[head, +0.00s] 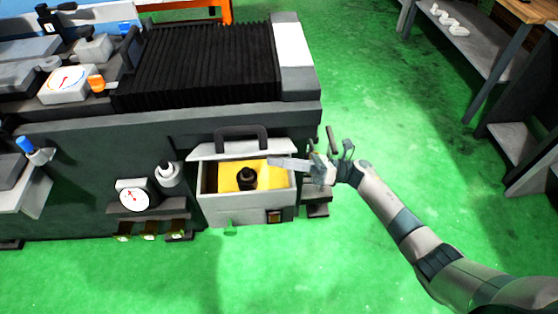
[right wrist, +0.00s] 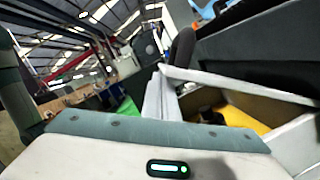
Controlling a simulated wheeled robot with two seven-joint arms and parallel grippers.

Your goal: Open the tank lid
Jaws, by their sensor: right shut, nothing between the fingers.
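The tank (head: 246,214) is a light grey box at the lower front of the machine, with a yellow inside and a dark round part in it. Its lid (head: 220,151), pale with a black handle (head: 243,131), stands raised at the back of the opening, which is uncovered. In the right wrist view the lid (right wrist: 240,84) is a pale edge beside the yellow inside. My right gripper (head: 272,162) is shut and empty, its fingertips over the tank's right side, close to the lid; contact cannot be told. My left gripper is not in view.
The machine (head: 90,145) with black bellows (head: 200,65) fills the left and back. A round gauge (head: 133,195) stands left of the tank. Green floor (head: 390,120) is clear to the right, up to a grey bench (head: 455,45).

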